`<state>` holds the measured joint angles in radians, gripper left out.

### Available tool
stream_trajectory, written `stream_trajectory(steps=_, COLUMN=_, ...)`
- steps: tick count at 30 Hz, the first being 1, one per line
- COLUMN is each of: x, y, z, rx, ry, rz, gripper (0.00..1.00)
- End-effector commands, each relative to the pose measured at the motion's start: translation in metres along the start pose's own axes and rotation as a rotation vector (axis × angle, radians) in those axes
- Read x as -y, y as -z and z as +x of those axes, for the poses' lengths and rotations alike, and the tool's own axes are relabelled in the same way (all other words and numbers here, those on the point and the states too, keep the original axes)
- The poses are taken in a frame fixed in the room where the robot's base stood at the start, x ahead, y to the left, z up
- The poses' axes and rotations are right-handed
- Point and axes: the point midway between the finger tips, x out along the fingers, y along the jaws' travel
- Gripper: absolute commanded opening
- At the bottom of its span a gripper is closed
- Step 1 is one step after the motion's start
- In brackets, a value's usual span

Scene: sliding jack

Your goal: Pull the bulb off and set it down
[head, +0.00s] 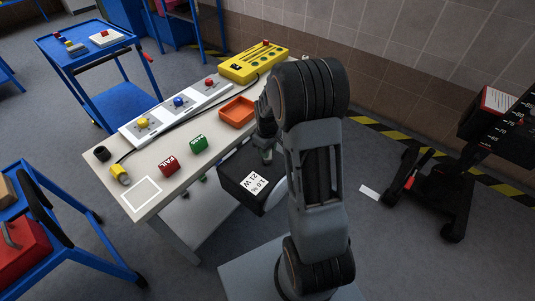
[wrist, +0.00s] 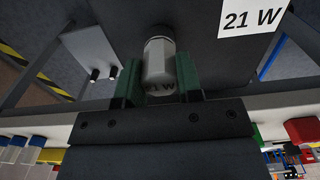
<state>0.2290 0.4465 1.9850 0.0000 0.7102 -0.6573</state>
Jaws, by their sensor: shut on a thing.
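In the head view my gripper (head: 267,153) is just above the black box (head: 238,194), whose white label (head: 258,185) reads "21 W". The bulb is not clearly visible in that view, where my arm blocks part of the scene.
The white bench (head: 150,170) holds an orange tray (head: 237,111), a red FAIL block (head: 168,163), a green PASS block (head: 199,144), a yellow box (head: 253,62) and a button strip (head: 178,108). A white outlined square (head: 142,193) at its near left end is empty. Blue carts stand left.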

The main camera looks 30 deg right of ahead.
Motion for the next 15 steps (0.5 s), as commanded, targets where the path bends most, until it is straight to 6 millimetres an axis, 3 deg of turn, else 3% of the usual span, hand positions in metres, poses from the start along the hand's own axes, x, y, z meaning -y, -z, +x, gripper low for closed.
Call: stream_trajectory(steps=15, x=-0.0001, y=0.0001, z=-0.0051, rx=0.0, ry=0.0, rz=0.0, gripper=0.01)
